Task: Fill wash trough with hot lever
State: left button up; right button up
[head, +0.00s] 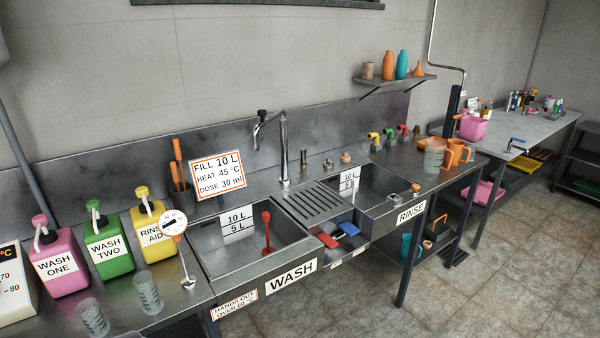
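The wash trough (205,262) is the left steel basin, with a WASH label (291,275) on its front. Level marks (238,224) for 10 L and 5 L are on its inner back wall. A red upright handle with a round foot (267,243) stands inside; no water surface is clear there. A tall steel tap (283,150) stands behind, its spout bent left. Small fittings (303,160) stand right of it; I cannot tell which lever is hot. A sign (219,174) reads fill 10 L, heat 45 °C, dose 30 ml. Neither gripper is in view.
Pink (62,261), green (109,241) and yellow (151,227) pump bottles stand left of the trough. A dial thermometer (174,224) and clear beakers (146,293) are nearer. The floor in front is clear.

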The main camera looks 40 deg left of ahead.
aim_at(330, 242)
jog(key=u, duration=1.85)
